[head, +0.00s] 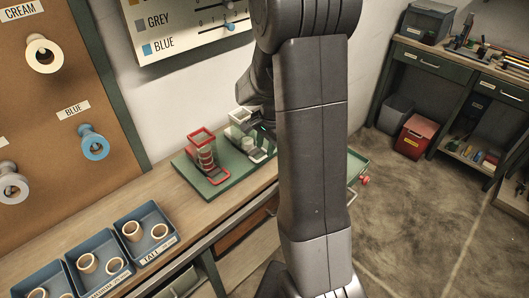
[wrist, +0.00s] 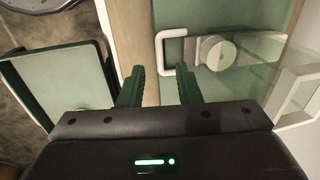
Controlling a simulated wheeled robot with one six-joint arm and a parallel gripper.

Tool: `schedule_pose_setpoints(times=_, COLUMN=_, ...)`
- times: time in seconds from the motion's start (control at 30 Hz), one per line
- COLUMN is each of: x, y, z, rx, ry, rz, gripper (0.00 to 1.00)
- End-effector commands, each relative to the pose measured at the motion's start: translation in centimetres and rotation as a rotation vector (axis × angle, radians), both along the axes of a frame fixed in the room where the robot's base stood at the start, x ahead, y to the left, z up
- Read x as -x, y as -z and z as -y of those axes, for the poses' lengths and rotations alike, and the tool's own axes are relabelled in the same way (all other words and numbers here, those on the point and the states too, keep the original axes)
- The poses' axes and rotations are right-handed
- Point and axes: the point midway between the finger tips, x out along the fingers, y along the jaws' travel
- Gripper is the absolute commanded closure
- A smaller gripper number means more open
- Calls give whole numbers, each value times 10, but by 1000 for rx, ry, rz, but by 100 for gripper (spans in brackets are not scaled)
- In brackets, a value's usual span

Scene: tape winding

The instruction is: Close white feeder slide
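The white feeder (head: 239,117) stands on the green board, partly behind my arm in the head view. In the wrist view its white frame (wrist: 292,98) is at the right edge. Its slide ends in a white loop handle (wrist: 160,52), with a pale round piece (wrist: 216,52) beside the loop. My gripper (wrist: 160,82) is open, with nothing visible between its dark green fingers. The right finger's tip overlaps the near side of the loop in the picture; I cannot tell whether it touches. My arm hides the fingers in the head view.
A red feeder (head: 202,146) holding stacked rings stands left of the white one on the green board (head: 217,185). A green tray (wrist: 62,82) lies left of my fingers in the wrist view. Blue bins (head: 146,235) with rings sit on the bench's near end.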

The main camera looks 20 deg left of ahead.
Motion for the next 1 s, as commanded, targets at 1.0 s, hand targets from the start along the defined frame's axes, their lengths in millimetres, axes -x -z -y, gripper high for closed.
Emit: schedule_pose_setpoints(times=1.0, x=-3, y=39, z=-6, rx=-1, ry=0, rz=1, gripper=100)
